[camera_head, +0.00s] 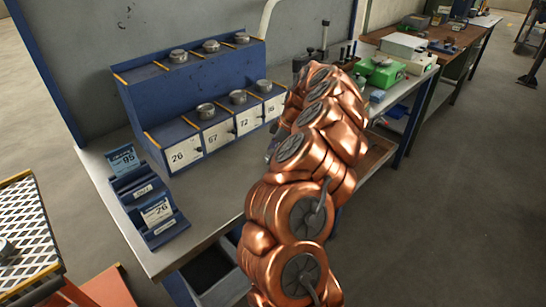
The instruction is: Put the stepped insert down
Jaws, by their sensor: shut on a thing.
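My copper-coloured arm reaches up from the bottom centre over the grey bench (210,190). Its far end is turned away from me, and my gripper is hidden behind the arm links. I cannot see the fingers or anything between them. A blue two-tier rack (187,95) stands on the bench to the left of the arm. Round metal pieces stand on its upper tier (211,46) and on its lower tier (206,111). I cannot tell whether any of them is a stepped insert. Lower-tier labels read 26, 67 and 72; another is partly covered by my arm.
A blue card holder (146,190) with cards reading 95 and 26 stands at the bench's left end. Bare bench top lies between it and my arm. A green device (380,71) stands beyond the arm. A mesh-topped cart (22,225) is at lower left. Floor is clear at right.

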